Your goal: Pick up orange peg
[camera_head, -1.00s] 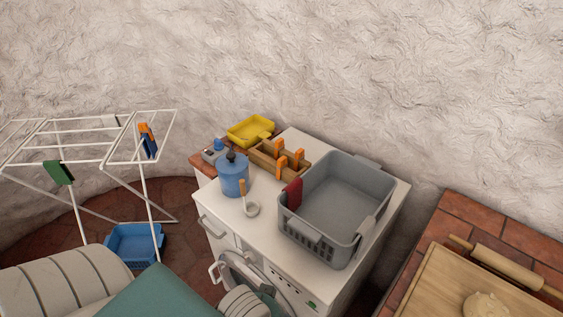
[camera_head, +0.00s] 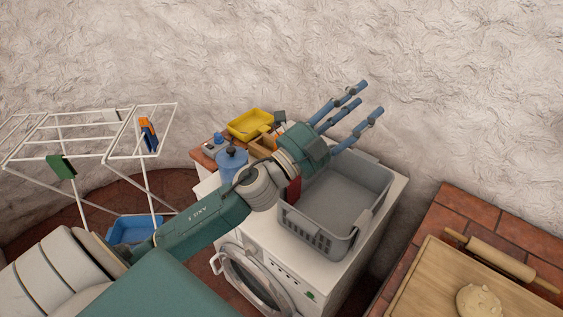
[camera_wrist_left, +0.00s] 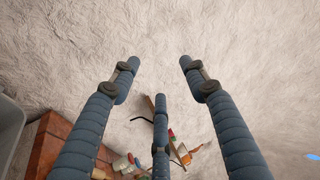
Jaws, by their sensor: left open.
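The orange pegs in the wooden box (camera_head: 263,146) on the washing machine are mostly hidden behind my left arm in the head view. Only part of the box shows. Another orange piece (camera_head: 147,127) hangs with a dark blue one on the drying rack. My left gripper (camera_head: 366,100) has its three fingers spread and empty. It is raised above the back of the grey basket, pointing up and right toward the wall, right of the wooden box. In the left wrist view the gripper (camera_wrist_left: 160,65) is open with only the wall between its fingers. My right gripper is not in view.
The grey laundry basket (camera_head: 371,180) stands on the washing machine (camera_head: 265,262). The drying rack (camera_head: 92,150) is at left; a brick counter (camera_head: 425,235) with a board is at right.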

